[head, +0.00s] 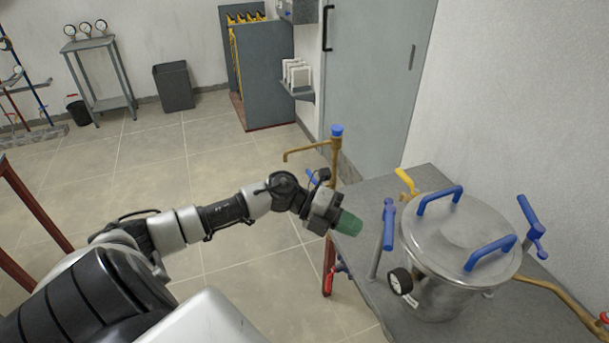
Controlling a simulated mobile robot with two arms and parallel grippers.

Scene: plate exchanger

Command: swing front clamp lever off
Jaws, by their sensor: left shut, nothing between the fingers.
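A steel pot (445,255) with a round lid stands on the grey bench at the right. A blue clamp lever (388,224) stands upright at the pot's left side, on a grey post. Another blue clamp lever (531,224) is at the pot's right side, tilted. Which of them is the front one, I cannot tell for sure. My left gripper (349,224), with green fingertips, is shut and empty. It appears left of the nearer blue lever, with a gap between them in the picture. My right gripper is not in view.
The lid has two blue handles (440,200). A yellow handle (406,181) is behind the pot and a pressure gauge (400,281) is on its near side. A brass pipe (334,150) with a blue cap rises by the bench (365,197). Open floor lies left.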

